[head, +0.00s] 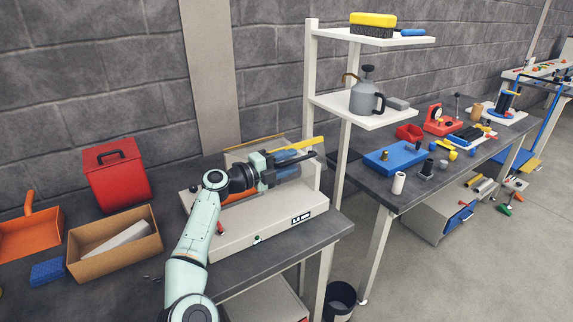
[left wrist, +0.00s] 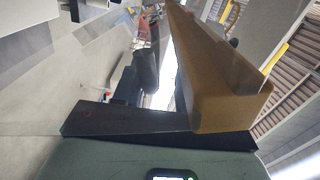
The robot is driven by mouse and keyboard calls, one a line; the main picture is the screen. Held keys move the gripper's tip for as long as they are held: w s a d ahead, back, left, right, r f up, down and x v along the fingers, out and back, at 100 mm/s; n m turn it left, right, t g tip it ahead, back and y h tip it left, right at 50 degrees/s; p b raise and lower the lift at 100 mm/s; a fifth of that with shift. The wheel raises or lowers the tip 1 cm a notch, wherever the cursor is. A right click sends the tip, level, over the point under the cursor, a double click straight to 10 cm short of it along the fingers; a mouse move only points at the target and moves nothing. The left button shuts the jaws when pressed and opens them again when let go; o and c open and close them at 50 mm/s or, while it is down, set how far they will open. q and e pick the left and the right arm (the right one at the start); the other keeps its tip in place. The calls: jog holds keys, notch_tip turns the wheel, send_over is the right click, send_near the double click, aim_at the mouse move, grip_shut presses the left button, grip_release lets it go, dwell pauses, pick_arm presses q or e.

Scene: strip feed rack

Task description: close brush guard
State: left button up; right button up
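The strip feed machine (head: 265,228) has a pale base with a size label on its front and stands on the dark bench. A clear panel with a yellow bar (head: 306,143) shows at its upper right; I take this as the brush guard. My left gripper (head: 282,166) is over the machine, just below and beside the yellow bar. In the left wrist view an amber bar (left wrist: 215,75) runs away from the dark gripper body, very close to it. I cannot tell whether the fingers hold it. My right gripper is in neither view.

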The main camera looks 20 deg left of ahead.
pick_arm(q)
notch_tip(320, 180, up, 8)
jog(key=p, duration=0.5)
jog(key=shift+c, duration=0.3)
